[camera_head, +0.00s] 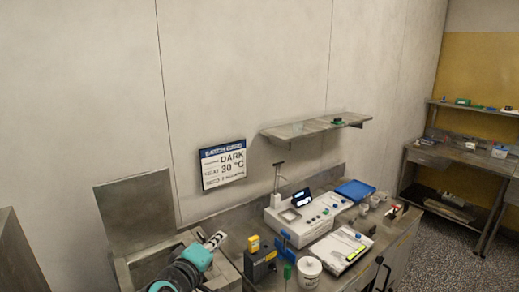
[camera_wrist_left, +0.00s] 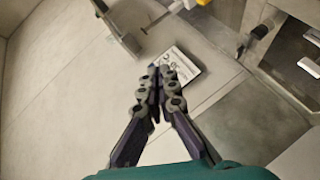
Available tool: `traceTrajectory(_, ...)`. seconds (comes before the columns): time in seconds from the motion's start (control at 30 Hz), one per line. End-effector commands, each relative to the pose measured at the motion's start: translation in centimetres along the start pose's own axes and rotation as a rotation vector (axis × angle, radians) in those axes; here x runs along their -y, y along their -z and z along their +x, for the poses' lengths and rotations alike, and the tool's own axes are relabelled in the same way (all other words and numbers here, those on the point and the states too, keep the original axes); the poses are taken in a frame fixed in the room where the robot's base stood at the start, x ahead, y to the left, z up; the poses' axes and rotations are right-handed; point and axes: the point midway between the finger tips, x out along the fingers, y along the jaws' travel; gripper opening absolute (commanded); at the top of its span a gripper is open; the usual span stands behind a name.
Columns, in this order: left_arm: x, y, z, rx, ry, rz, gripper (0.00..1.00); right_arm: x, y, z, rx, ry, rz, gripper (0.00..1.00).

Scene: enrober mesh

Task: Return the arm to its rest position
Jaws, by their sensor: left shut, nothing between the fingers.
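My left arm comes in at the bottom left of the head view, teal and dark grey. Its gripper (camera_head: 216,240) is over the left part of the counter, near the steel basin. In the left wrist view the two dark fingers of the gripper (camera_wrist_left: 160,72) come together at their tips, shut with nothing between them. The batch card (camera_wrist_left: 182,68) on the wall shows beyond the fingertips there. My right gripper is in neither view.
A steel counter (camera_head: 232,221) runs along the wall, with a white machine (camera_head: 300,220), a yellow-topped device (camera_head: 258,258), a white tub (camera_head: 309,271) and a clipboard (camera_head: 341,250). A wall shelf (camera_head: 300,130) hangs above. The batch card (camera_head: 222,164) is left of it.

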Motion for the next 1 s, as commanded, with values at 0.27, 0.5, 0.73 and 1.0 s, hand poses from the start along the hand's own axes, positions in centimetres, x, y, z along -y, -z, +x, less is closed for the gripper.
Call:
traceTrajectory(0.27,18.9,-9.3,-7.1,0.29,0.348,0.635,0.0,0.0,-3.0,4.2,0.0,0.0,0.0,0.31)
traceTrajectory(0.5,28.1,-11.2,-12.0,0.447,0.551,0.901,0.0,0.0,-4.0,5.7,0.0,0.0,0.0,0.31)
traceTrajectory(0.73,29.4,-11.2,-12.9,0.474,0.587,0.941,0.0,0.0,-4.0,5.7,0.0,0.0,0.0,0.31)
traceTrajectory(1.0,29.3,-11.2,-12.9,0.472,0.585,0.939,0.0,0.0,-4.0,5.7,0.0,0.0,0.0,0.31)
